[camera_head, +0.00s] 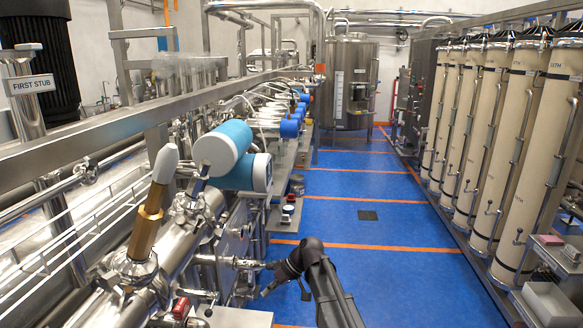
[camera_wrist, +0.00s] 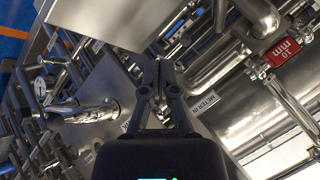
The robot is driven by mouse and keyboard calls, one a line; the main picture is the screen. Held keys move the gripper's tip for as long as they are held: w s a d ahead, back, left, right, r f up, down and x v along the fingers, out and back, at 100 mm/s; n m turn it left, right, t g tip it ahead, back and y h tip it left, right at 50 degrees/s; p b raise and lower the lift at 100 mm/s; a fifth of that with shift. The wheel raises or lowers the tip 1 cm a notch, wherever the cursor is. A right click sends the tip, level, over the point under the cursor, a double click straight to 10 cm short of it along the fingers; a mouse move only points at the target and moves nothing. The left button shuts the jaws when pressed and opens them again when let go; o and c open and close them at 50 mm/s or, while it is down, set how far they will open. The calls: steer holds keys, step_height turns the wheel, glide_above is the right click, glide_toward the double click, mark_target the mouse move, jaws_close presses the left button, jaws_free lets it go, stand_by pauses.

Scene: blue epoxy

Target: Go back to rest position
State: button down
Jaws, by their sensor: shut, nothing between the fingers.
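My gripper (camera_head: 270,279) is at the end of my black arm, low in the middle of the head view, pointing left toward the steel pipework. In the wrist view my gripper (camera_wrist: 158,72) shows at the centre with its fingers shut and nothing between them. Behind the fingers are a steel plate (camera_wrist: 100,85) and shiny pipes; I cannot tell whether the fingertips touch anything. A steel valve fitting (camera_head: 243,263) is just left of my gripper in the head view.
Steel piping with a blue-and-white cylinder (camera_head: 222,146) stands left. A red-tagged pipe (camera_wrist: 283,51) is right in the wrist view. Tall cream filter columns (camera_head: 505,140) line the right. A steel tank (camera_head: 352,80) stands at the back. The blue floor (camera_head: 365,240) between is free.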

steer(key=s+d+f+m+h, duration=0.2)
steer(key=s+d, duration=0.3)
steer(key=d, duration=0.3)
steer(key=s+d+f+m+t+h, duration=0.1)
steer(key=s+d+m+h, duration=0.3)
steer(key=d, duration=0.4)
steer(key=s+d+f+m+t+h, duration=0.1)
steer(key=s+d+f+m+h, duration=0.1)
steer(key=s+d, duration=0.4)
steer(key=d+m, duration=0.1)
steer(key=d, duration=0.1)
steer(key=shift+s+d+f+m+h, duration=0.3)
steer(key=shift+d+m+h, duration=0.1)
